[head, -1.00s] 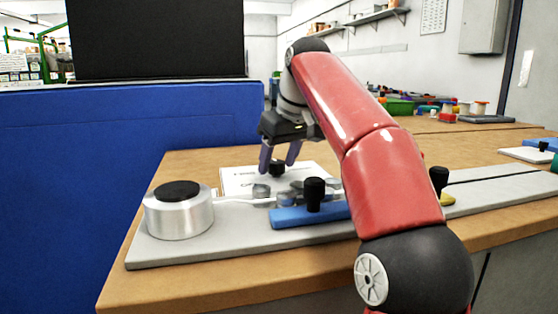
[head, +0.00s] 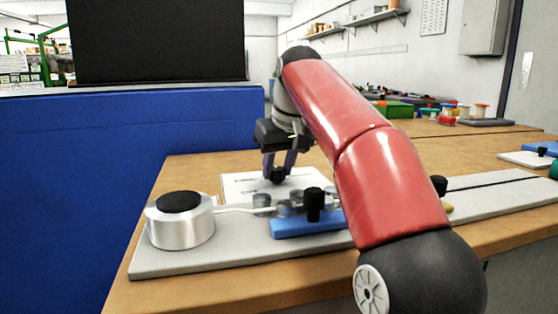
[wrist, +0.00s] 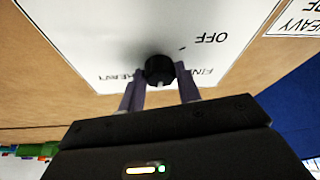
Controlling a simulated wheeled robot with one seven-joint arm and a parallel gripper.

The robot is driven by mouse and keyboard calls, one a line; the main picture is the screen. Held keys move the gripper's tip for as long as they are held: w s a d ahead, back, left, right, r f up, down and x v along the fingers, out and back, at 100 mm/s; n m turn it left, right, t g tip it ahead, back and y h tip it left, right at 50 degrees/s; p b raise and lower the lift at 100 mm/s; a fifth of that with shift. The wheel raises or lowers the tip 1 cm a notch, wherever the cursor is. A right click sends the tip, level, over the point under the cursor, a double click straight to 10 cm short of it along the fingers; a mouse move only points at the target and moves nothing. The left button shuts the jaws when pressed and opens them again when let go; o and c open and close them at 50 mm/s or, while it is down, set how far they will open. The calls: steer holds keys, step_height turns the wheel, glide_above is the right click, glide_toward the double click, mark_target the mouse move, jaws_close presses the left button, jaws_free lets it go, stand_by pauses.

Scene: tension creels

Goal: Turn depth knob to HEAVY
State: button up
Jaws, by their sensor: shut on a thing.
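The depth knob is a small black knob (head: 278,175) on a white panel (head: 238,187) lying on the bench. In the wrist view the knob (wrist: 159,70) sits between my two purple-grey fingers, and the panel appears upside down with OFF, what reads as FINE, and HEAVY lettered around it. My gripper (head: 279,168) is shut on the knob from above. A light mark shows on the knob's near edge; I cannot tell surely where its pointer aims. A finger partly covers the FINE lettering.
In front stands a silver cylinder (head: 180,222) with a black top on a grey rail. A blue block (head: 300,226) with a black knob (head: 314,204) is close by. A second label (wrist: 297,20) lies at the wrist view's upper right. A blue partition (head: 120,180) stands left.

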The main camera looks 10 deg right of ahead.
steer(key=m+h+p, duration=0.1)
steer(key=m, duration=0.1)
steer(key=m+p, duration=0.2)
steer(key=m+h+p, duration=0.1)
steer(key=m+p, duration=0.1)
steer(key=shift+a+r+h, duration=0.25)
steer(key=shift+a+h, duration=0.05)
steer(key=m+p, duration=0.1)
steer(key=m, duration=0.1)
steer(key=m+h+p, duration=0.1)
steer(key=m, duration=0.2)
steer(key=shift+w+a+f+g+h, duration=0.1)
steer(key=shift+w+f+g+h, duration=0.1)
steer(key=shift+g+h, duration=0.15)
steer(key=shift+m, duration=0.3)
steer(key=o, duration=1)
steer(key=shift+c, duration=0.2)
steer(key=v, duration=0.7)
steer(key=shift+r, duration=0.35)
steer(key=shift+s, duration=0.2)
